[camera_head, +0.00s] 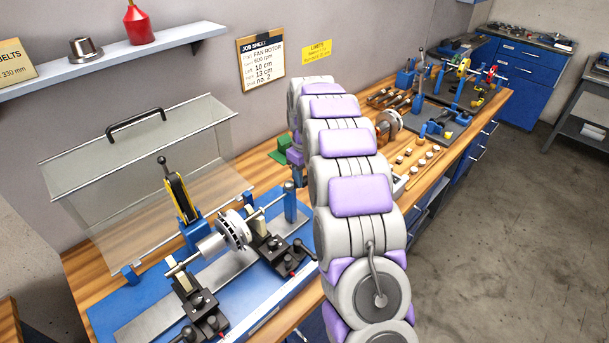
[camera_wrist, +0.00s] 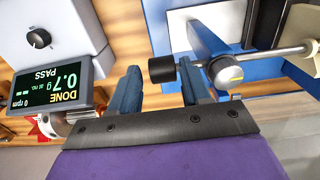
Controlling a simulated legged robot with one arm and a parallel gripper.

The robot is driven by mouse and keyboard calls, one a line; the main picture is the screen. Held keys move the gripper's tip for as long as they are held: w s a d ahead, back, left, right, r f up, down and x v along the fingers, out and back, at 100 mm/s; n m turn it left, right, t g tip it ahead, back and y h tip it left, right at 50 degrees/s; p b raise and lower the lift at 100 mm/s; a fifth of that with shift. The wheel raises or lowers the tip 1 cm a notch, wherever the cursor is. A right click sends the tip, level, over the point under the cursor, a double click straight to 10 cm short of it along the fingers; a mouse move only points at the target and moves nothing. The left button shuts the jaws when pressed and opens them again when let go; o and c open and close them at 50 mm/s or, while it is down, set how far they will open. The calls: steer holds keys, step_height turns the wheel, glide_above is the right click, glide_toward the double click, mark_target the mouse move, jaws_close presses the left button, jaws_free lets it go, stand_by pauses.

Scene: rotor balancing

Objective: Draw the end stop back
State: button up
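In the wrist view, my gripper (camera_wrist: 158,68) has its two blue fingers apart. A black knob (camera_wrist: 162,69) shows between the fingertips, with a gap on the left finger's side; contact on the right side I cannot tell. The knob seems to belong to the end stop, beside a round grey cap with a yellow line (camera_wrist: 226,73) and a steel rod (camera_wrist: 275,54). In the head view, a blue upright post (camera_head: 290,202), likely the end stop, stands at the right end of the rotor's shaft. My arm hides my gripper's fingers there.
The rotor (camera_head: 231,232) rests on two black supports on the blue balancing machine. A clear guard (camera_head: 150,190) stands raised behind it. A display (camera_wrist: 52,84) reads DONE, PASS, 0.7 g, 0 rpm. Several tools and small parts lie along the bench to the right.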

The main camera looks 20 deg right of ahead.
steer(key=shift+a, duration=0.2)
jaws_close()
steer(key=shift+w+d+r+p, duration=0.15)
steer(key=shift+w+d+p, duration=0.05)
steer(key=shift+d+p, duration=0.35)
steer(key=d+p, duration=0.1)
steer(key=w+d, duration=0.1)
steer(key=d, duration=0.1)
steer(key=w+d+p, duration=0.1)
steer(key=shift+d+p, duration=0.3)
steer(key=shift+d, duration=0.1)
steer(key=shift+o, duration=1)
jaws_free()
steer(key=shift+a, duration=0.1)
